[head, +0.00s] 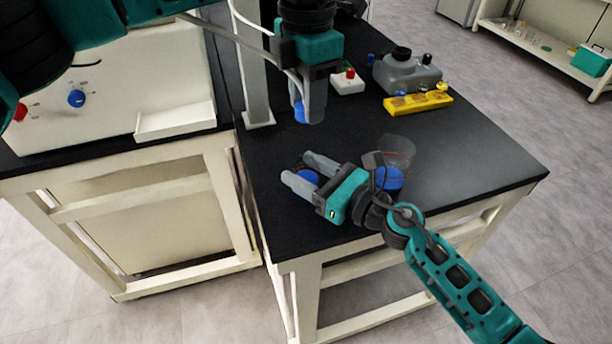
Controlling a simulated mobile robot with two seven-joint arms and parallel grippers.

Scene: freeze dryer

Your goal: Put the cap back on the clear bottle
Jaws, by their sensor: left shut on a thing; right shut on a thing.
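My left gripper (307,112) points down over the black table and is shut on a blue cap (300,113). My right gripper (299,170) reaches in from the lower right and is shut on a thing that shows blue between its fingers. I take this for the clear bottle (307,179), but its walls are hard to make out and the fingers hide part of it. The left gripper is above and behind the right one in the picture, with a gap between them. I cannot tell whether cap and bottle are lined up.
A clear container with blue at its bottom (396,149) stands behind my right wrist, partly hidden. A yellow rack (418,103), a grey bottle with a black cap (407,75) and a white box with a red knob (347,83) stand farther back. A grey post (255,90) rises at left.

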